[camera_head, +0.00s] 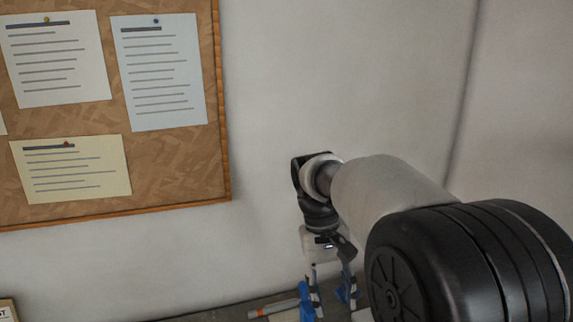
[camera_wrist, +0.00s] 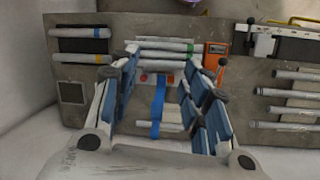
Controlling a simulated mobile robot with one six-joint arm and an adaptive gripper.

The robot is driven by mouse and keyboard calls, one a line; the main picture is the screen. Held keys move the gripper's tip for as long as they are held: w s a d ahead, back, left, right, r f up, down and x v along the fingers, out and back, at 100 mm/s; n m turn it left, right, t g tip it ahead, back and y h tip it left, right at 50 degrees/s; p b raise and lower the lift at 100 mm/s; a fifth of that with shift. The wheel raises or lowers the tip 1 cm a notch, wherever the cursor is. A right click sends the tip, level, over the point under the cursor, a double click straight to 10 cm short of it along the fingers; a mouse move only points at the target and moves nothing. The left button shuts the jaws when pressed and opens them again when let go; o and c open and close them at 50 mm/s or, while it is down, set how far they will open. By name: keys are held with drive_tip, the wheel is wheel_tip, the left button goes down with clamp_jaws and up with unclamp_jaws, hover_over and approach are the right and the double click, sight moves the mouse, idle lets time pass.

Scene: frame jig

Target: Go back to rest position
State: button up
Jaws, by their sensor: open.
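My gripper (camera_head: 331,282) is in the lower middle of the head view, pointing down at the end of my arm. Its blue-padded fingers also show in the wrist view (camera_wrist: 160,62), spread apart. Between and beyond the fingers are several pale tubes (camera_wrist: 160,55) and a blue strip (camera_wrist: 157,105). I see nothing clamped between the pads. The fingers hide part of the work surface, and I cannot tell the exact gap to the tubes.
In the wrist view, tubes with blue (camera_wrist: 80,32) and yellow (camera_wrist: 80,57) bands lie left. An orange device (camera_wrist: 216,55) stands beyond the fingers. More pale tubes (camera_wrist: 290,93) and a rail (camera_wrist: 285,32) are right. A corkboard (camera_head: 170,170) hangs on the wall (camera_head: 330,80).

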drive_tip(key=s+d+t+y+b, duration=0.1)
drive_tip(key=s+d+t+b, duration=0.3)
drive_tip(key=s, duration=0.8)
drive_tip(key=s+d+f+m+t+y+b, duration=0.1)
drive_tip(key=s+f+t+b, duration=0.1)
drive_tip(key=s+f+b, duration=0.3)
drive_tip(key=s+f, duration=0.4)
drive_tip(key=s, duration=0.2)
drive_tip(key=shift+t, duration=0.4)
